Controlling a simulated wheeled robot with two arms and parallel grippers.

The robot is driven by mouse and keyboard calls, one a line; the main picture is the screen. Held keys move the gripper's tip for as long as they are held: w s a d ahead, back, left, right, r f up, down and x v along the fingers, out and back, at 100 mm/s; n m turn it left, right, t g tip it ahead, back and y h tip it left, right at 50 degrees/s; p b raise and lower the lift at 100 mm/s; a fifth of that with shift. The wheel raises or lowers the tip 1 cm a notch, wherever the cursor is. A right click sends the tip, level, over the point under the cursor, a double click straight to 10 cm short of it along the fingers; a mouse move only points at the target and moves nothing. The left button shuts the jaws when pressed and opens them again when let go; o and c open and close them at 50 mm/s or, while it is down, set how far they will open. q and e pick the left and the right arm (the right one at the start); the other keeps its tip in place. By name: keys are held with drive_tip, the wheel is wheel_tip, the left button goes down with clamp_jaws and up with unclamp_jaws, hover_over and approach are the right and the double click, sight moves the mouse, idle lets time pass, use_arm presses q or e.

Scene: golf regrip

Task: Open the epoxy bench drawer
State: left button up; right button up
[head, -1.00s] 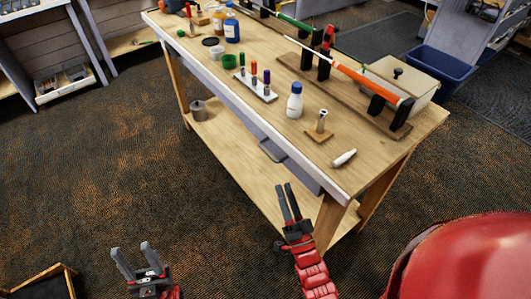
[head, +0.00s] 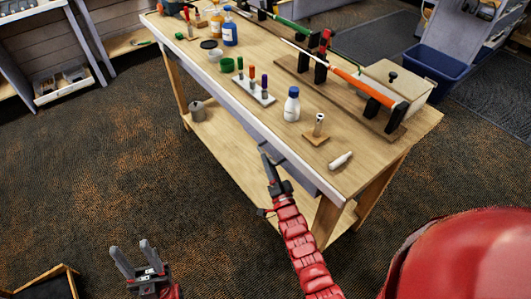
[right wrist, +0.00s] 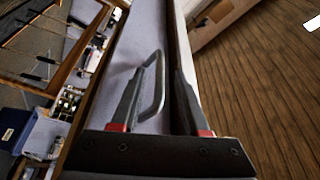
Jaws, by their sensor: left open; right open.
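The epoxy bench drawer (head: 300,174) shows as a grey-blue front under the near edge of the wooden bench, at its right half. In the right wrist view the drawer front (right wrist: 112,75) runs up the picture and carries a grey bar handle (right wrist: 160,88). My right gripper (head: 267,163) is open at the drawer front. In the right wrist view its two fingers (right wrist: 160,100) appear on either side of the handle; I cannot tell whether they touch it. My left gripper (head: 130,249) is open and empty, low at the left, away from the bench.

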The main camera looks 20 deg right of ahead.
drive_tip(key=shift+x, duration=1.55)
clamp_jaws()
